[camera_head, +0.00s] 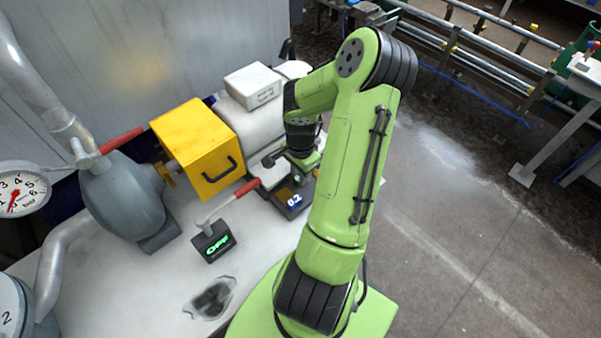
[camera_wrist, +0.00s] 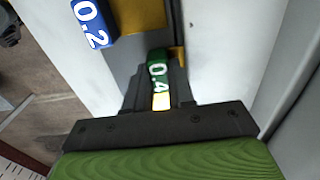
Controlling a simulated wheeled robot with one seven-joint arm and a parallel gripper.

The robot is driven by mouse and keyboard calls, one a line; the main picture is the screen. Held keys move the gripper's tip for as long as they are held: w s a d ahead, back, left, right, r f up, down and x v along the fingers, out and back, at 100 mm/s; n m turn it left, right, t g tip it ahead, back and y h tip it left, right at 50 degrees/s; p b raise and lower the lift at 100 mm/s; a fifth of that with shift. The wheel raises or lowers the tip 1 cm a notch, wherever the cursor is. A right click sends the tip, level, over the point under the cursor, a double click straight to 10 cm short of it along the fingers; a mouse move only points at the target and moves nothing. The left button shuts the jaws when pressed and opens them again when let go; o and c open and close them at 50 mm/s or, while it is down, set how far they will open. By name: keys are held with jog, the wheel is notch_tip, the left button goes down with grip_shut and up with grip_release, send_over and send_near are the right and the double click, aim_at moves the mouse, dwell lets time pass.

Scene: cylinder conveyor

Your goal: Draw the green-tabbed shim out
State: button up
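The green-tabbed shim (camera_wrist: 157,73) is marked 0.4 and shows in the middle of the wrist view. My gripper (camera_wrist: 160,85) has its dark fingers on both sides of the tab, with no clear gap seen, and appears shut on it. A blue tab (camera_wrist: 92,22) marked 0.2 stands to the upper left in the wrist view, apart from the fingers. In the head view the blue 0.2 tab (camera_head: 294,200) shows just below my gripper (camera_head: 300,165). The green tab cannot be made out clearly there, as my gripper and arm crowd it.
A yellow box (camera_head: 197,145) with a black handle stands left of my gripper. A grey pump (camera_head: 125,200) and a pressure gauge (camera_head: 20,190) are at the left.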

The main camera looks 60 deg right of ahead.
grip_shut()
jog(key=shift+s+a, duration=0.25)
jog(key=shift+s, duration=0.95)
jog(key=shift+s+a, duration=0.25)
jog(key=shift+s, duration=0.9)
jog(key=o, duration=0.6)
grip_release()
jog(key=shift+s, duration=0.15)
notch_tip(320, 180, up, 16)
jog(key=p, duration=0.5)
jog(key=shift+f, duration=0.1)
